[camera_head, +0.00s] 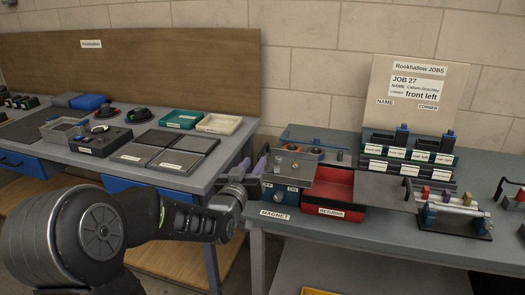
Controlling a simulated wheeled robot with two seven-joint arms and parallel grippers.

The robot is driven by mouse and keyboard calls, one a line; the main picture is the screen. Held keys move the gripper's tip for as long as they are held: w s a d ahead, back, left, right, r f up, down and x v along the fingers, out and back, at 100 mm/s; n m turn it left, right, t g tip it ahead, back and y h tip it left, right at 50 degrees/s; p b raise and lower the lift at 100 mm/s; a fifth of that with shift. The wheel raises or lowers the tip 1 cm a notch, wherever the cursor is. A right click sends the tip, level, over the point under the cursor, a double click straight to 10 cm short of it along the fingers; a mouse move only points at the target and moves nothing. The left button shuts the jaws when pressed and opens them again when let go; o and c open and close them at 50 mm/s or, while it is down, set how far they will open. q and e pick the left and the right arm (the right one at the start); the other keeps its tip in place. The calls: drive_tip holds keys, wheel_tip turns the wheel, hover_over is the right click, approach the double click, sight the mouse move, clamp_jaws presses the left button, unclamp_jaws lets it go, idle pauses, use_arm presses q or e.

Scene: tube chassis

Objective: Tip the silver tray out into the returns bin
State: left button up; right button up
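A silver tray (293,170) stands at the left end of the right-hand bench, with its front wall facing me. Small copper-coloured and dark pieces show at its top. The red returns bin (341,211), labelled RETURNS, is just to its right, and its visible floor is bare. My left gripper (259,167) is at the tray's left side, its purplish fingers close to or touching the wall. The view does not show whether they grip it.
A blue box (281,194) with a MAGNET label sits below the tray. A grey plate (378,190) lies right of the bin. A rack with coloured pieces (453,214) stands further right, labelled racks (408,155) behind.

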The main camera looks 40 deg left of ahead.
sight(260, 155)
use_arm(q)
drive_tip(key=shift+p+x, duration=0.75)
drive_tip(key=shift+x, duration=3.2)
clamp_jaws()
drive_tip(key=shift+d, duration=0.1)
